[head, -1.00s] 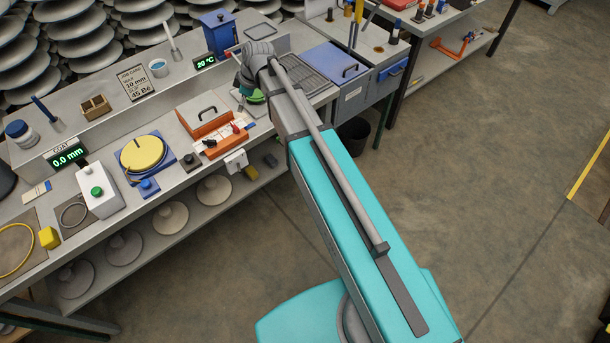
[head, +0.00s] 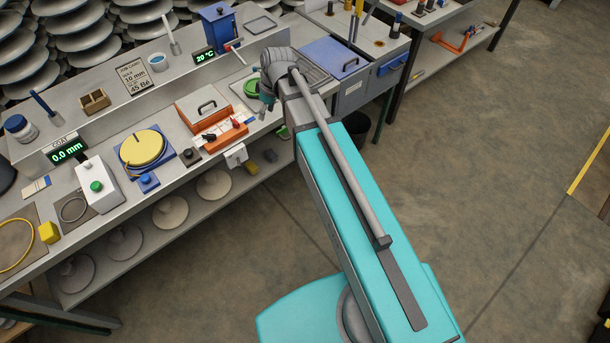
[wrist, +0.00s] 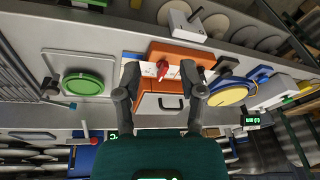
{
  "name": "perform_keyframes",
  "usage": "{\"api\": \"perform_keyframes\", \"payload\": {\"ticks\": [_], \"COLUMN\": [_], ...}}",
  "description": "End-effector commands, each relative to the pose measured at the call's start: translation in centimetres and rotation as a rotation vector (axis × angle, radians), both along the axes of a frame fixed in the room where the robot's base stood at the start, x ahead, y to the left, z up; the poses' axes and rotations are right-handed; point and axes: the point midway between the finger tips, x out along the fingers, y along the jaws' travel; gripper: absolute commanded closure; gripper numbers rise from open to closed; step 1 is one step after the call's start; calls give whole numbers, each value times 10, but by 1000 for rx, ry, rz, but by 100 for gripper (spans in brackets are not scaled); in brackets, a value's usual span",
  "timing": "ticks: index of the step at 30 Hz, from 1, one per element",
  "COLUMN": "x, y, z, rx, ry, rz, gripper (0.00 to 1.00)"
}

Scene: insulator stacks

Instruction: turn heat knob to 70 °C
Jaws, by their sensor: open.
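An orange control box (head: 226,137) with a white scale strip stands at the bench's front edge. It bears a red knob (head: 237,124) and, left of it, a darker knob (head: 210,140); their lettering is too small to read. A green display (head: 205,56) reads 20 °C. My gripper (head: 264,102) is above the bench, right of the box. In the wrist view my gripper (wrist: 160,74) is open, its fingers on either side of the red knob (wrist: 162,70) in the picture and apart from it. The right finger partly hides the box's other side.
An orange-fronted case (head: 203,106) with a black handle stands behind the box. A green disc (head: 252,89) lies to the right. The yellow disc (head: 143,150) on a blue base and a white button box (head: 97,190) are to the left.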

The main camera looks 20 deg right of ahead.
Motion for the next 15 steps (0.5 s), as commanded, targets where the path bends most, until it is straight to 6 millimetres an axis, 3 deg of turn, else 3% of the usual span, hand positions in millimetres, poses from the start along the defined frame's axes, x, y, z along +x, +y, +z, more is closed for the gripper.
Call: {"api": "perform_keyframes", "payload": {"ticks": [15], "x": [-60], "y": [-39], "z": [-25], "rx": [-78], "ry": [101], "rz": [-334], "gripper": [49]}}
